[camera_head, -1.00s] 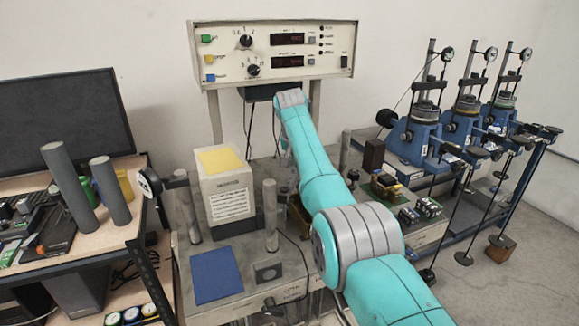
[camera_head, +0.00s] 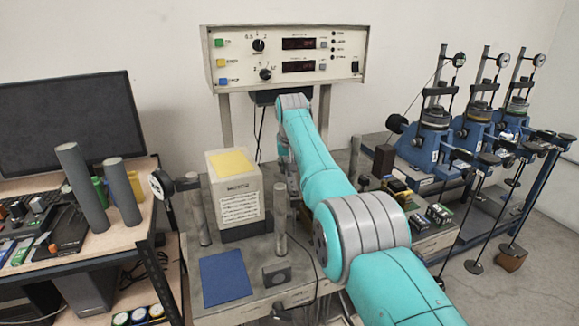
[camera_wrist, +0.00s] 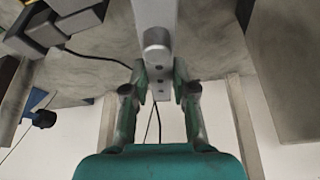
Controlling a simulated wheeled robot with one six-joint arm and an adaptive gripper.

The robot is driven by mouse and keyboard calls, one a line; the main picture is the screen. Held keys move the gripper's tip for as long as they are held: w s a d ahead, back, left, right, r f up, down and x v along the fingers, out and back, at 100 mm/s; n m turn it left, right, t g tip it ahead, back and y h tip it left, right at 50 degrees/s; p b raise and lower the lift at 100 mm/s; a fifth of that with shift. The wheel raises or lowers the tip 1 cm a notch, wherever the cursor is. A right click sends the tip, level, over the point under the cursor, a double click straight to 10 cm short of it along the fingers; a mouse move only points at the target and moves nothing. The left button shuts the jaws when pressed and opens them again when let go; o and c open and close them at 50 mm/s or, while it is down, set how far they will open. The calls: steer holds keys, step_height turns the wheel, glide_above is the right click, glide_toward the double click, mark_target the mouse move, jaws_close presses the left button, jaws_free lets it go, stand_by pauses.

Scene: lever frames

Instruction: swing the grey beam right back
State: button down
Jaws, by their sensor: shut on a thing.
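The grey beam (camera_wrist: 154,14) shows in the wrist view as a pale bar coming down from the top edge. It has a rounded knob on its face and runs down between my fingers. My gripper (camera_wrist: 160,82) has one finger on each side of the beam and is shut on it. In the head view my teal arm reaches towards the space under the instrument panel. There the arm hides the gripper's hold and I cannot make out the beam.
An instrument panel (camera_head: 285,55) stands on posts behind the bench. A white box with a yellow top (camera_head: 234,190), a blue pad (camera_head: 225,278) and a grey post (camera_head: 281,220) stand left of my arm. Blue test stands (camera_head: 470,135) are on the right.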

steer(key=shift+s+f, duration=0.1)
steer(key=c, duration=0.9)
jaws_free()
steer(key=shift+c, duration=0.2)
steer(key=shift+v, duration=0.85)
steer(key=v, duration=1)
steer(key=shift+r, duration=0.2)
